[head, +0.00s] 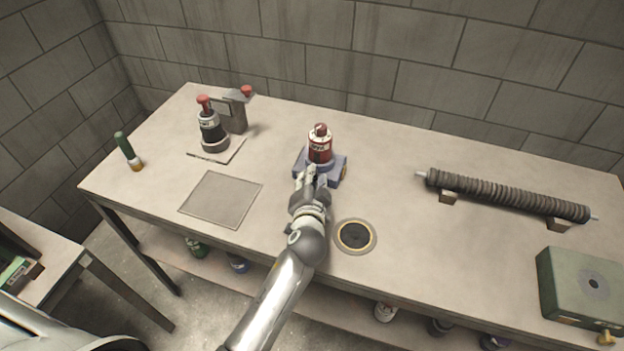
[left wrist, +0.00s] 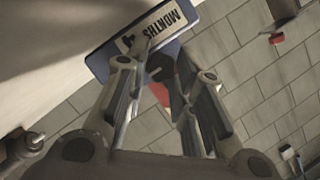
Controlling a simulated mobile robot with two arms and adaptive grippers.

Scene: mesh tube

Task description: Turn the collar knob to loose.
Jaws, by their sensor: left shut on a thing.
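A red canister (head: 320,147) with a red cap stands upright in a blue-grey collar block (head: 337,166) near the middle of the bench. My left gripper (head: 308,177) is at the near face of this block, its arm reaching up from below. In the left wrist view the blue block (left wrist: 98,66) carries a pale lettered plate. A dark collar knob (left wrist: 158,68) shows between the fingertips of my left gripper (left wrist: 163,80), which is shut on it. The fingers hide part of the knob, and its setting cannot be read. My right gripper is not in view.
A round port (head: 355,236) lies just right of my left arm. A ribbed tube (head: 500,194) and green box (head: 580,287) are right.

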